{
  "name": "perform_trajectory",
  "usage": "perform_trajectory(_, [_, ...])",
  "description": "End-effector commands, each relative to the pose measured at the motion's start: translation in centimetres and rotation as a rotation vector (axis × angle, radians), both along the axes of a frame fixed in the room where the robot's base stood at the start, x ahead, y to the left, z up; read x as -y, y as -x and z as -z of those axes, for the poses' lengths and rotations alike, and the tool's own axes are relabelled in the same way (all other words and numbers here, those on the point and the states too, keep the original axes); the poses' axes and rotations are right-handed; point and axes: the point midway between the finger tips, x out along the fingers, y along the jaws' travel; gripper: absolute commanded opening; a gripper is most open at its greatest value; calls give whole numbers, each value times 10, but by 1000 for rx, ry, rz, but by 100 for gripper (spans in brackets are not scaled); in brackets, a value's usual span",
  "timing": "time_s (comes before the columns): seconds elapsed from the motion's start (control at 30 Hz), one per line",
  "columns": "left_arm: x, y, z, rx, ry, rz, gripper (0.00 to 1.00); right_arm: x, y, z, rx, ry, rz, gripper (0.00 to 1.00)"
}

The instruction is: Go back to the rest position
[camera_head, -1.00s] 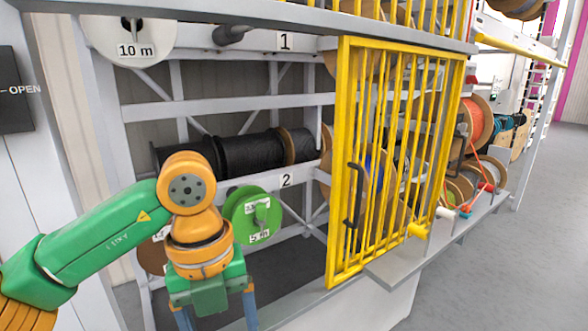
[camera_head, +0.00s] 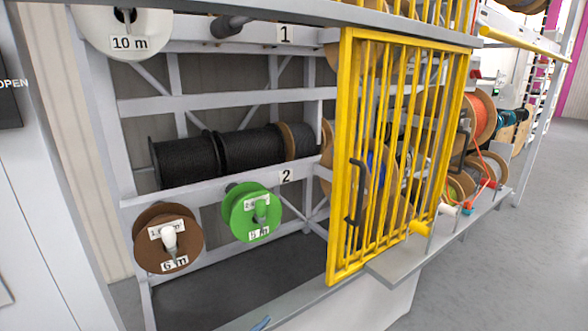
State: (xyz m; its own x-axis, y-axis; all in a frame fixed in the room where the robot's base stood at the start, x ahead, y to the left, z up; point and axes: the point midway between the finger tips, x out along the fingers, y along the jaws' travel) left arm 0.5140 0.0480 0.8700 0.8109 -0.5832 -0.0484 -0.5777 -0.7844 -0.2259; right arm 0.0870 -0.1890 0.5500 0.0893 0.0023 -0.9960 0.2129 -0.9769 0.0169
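Only a small blue tip, seemingly of my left gripper (camera_head: 261,324), shows at the bottom edge of the head view, in front of the rack's lower front ledge. The rest of that gripper and its arm are out of the picture, so its opening is hidden. My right gripper is not in view. The cable rack (camera_head: 225,97) stands ahead, with black cable reels (camera_head: 250,150) on its middle level. A green reel labelled 5 m (camera_head: 250,213) and a brown reel labelled 6 m (camera_head: 167,239) hang on its front.
A yellow barred gate (camera_head: 343,160) with a black handle (camera_head: 356,192) covers the rack's right part. A grey ledge (camera_head: 400,266) juts out below it. A white reel labelled 10 m (camera_head: 127,30) is at upper left. Grey floor (camera_head: 500,270) is clear at right.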

Motion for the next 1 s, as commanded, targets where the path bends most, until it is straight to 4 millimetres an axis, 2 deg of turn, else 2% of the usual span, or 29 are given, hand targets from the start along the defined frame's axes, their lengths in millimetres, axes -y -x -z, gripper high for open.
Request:
perform_trajectory(0.03, [-16,13,40,-103,-21,-76,76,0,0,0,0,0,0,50])
perform_trajectory(0.1, [-39,36,92,-247,-61,-177,76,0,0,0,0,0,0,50])
perform_trajectory(0.17, [-58,63,134,-370,-102,-250,76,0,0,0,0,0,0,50])
perform_trajectory(0.2, [-69,85,161,-453,-129,-292,76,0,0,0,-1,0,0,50])
perform_trajectory(0.27, [-84,121,197,-577,-171,-347,76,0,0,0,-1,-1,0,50])
perform_trajectory(0.3, [-93,147,219,-660,-200,-380,76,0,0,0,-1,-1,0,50])
perform_trajectory(0.37, [-106,190,248,-785,-242,-422,76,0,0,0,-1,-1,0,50])
perform_trajectory(0.43, [-118,243,276,-930,-293,-459,76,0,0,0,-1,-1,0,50])
perform_trajectory(0.5, [-128,297,297,-1068,-337,-486,76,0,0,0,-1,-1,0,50])
perform_trajectory(0.6, [-136,362,313,-1230,-387,-508,76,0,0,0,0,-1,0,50])
perform_trajectory(0.7, [-140,406,319,-1336,-417,-516,76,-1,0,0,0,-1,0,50])
perform_trajectory(0.8, [-141,426,321,-1385,-432,-518,76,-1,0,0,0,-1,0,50])
perform_trajectory(1.0, [-141,429,321,-1392,-434,-518,76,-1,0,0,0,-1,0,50])
